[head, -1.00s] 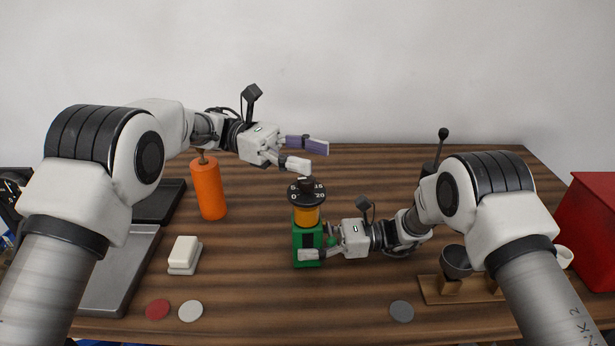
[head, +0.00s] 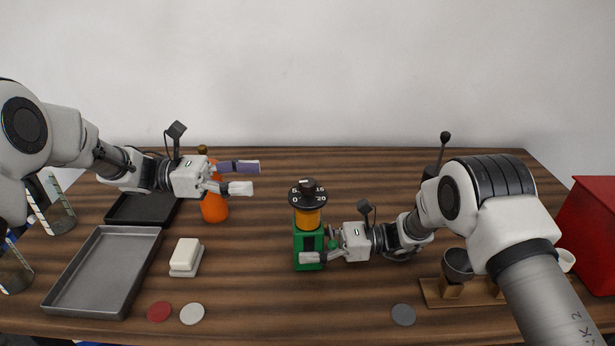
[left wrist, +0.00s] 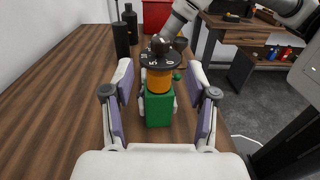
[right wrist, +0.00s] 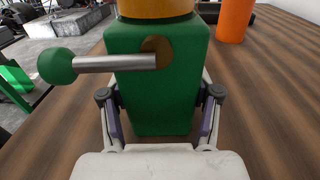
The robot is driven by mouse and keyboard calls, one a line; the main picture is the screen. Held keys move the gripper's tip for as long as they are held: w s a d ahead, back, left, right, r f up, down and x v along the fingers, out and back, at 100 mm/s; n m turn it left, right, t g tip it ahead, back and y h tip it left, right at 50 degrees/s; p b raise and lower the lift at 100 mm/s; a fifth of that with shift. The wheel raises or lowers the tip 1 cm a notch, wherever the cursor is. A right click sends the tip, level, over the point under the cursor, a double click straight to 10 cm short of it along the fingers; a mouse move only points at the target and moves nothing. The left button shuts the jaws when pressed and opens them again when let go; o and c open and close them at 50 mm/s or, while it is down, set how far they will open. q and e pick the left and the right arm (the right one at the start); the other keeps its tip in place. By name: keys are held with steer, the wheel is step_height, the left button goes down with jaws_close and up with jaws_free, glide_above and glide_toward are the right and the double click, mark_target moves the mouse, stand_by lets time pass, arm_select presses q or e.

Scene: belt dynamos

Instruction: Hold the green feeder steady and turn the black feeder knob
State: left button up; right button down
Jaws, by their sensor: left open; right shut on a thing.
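The green feeder (head: 307,245) stands upright on the table, with an orange section and a black numbered dial with a knob (head: 307,188) on top. My right gripper (head: 316,250) is shut on the feeder's green body from the right side. The right wrist view shows the green body (right wrist: 155,80) between the fingers, with a metal crank and green ball in front. My left gripper (head: 246,178) is open and empty, left of the dial and apart from it. The left wrist view shows the black dial (left wrist: 160,58) ahead, beyond the open fingers.
An orange bottle (head: 214,206) stands behind my left gripper. A grey tray (head: 105,270), a white block on a dish (head: 186,256) and round discs lie to the left and front. A cup on a wooden stand (head: 457,264) and a red box (head: 590,235) are at right.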

mark_target(308, 181)
arm_select(q)
steer(key=shift+t, duration=0.3)
steer(key=d, duration=1.1)
steer(key=shift+s+d+f, duration=0.3)
steer(key=shift+d, duration=0.05)
jaws_close()
